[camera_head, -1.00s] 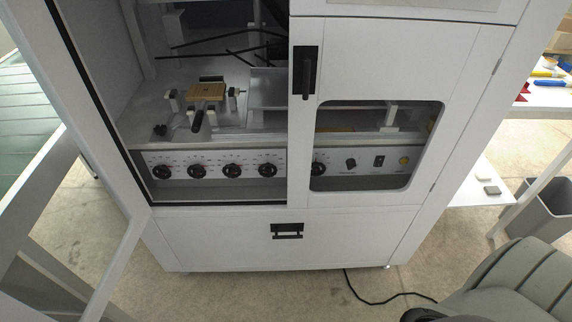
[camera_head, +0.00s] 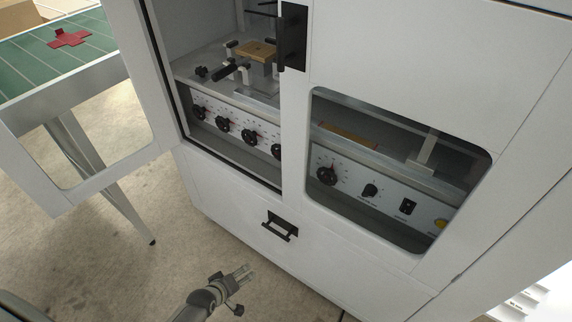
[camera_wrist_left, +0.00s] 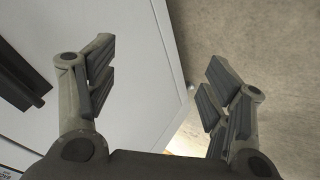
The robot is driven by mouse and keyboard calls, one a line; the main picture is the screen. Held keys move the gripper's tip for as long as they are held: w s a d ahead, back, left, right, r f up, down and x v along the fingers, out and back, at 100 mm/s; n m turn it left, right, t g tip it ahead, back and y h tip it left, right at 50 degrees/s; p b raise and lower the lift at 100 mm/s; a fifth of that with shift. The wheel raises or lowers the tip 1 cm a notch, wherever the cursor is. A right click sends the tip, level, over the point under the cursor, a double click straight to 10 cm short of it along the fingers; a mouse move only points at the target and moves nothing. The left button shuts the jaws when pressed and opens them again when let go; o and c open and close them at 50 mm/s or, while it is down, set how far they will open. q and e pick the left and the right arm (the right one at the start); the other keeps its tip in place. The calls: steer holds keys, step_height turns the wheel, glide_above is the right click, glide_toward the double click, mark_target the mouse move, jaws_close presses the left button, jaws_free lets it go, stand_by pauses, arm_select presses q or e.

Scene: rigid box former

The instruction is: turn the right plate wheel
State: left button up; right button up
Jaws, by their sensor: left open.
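A control panel runs along the front of the machine inside a white cabinet. It carries several black dial wheels with red marks; I cannot tell which is the right plate wheel. One dial (camera_head: 326,174) shows behind the right door's window, and others, such as this left-hand dial (camera_head: 222,124), show through the open left doorway. My left gripper (camera_head: 245,283) is low in front of the cabinet, below the drawer handle, apart from everything. In the left wrist view its fingers (camera_wrist_left: 160,92) are spread and empty. My right gripper is out of view.
The right door (camera_head: 400,60) is closed, with a black handle (camera_head: 293,38). The left door (camera_head: 95,140) stands open. A drawer handle (camera_head: 281,227) is on the lower front. A green-topped table (camera_head: 40,55) with a red cross shape stands at left. The floor in front is clear.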

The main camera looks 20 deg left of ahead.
arm_select(q)
steer(key=w+r+n+t+b, duration=0.35)
steer(key=w+r, duration=0.25)
steer(key=w, duration=0.3)
steer(key=n+t+h+b, duration=0.5)
steer(key=n+t+b, duration=0.1)
steer(key=n+b, duration=0.2)
glide_toward(279, 155)
steer(key=shift+g, duration=0.25)
steer(key=x, duration=0.2)
steer(key=b+x, duration=0.1)
steer(key=x, duration=0.5)
steer(key=shift+r, duration=0.3)
steer(key=shift+b+x, duration=0.45)
steer(key=shift+x, duration=0.5)
steer(key=shift+w+d, duration=0.1)
steer(key=shift+w, duration=0.4)
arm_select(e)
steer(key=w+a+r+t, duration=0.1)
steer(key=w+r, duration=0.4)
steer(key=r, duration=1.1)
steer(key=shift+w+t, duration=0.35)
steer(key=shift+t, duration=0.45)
arm_select(q)
steer(key=shift+c, duration=0.5)
steer(key=c, duration=0.9)
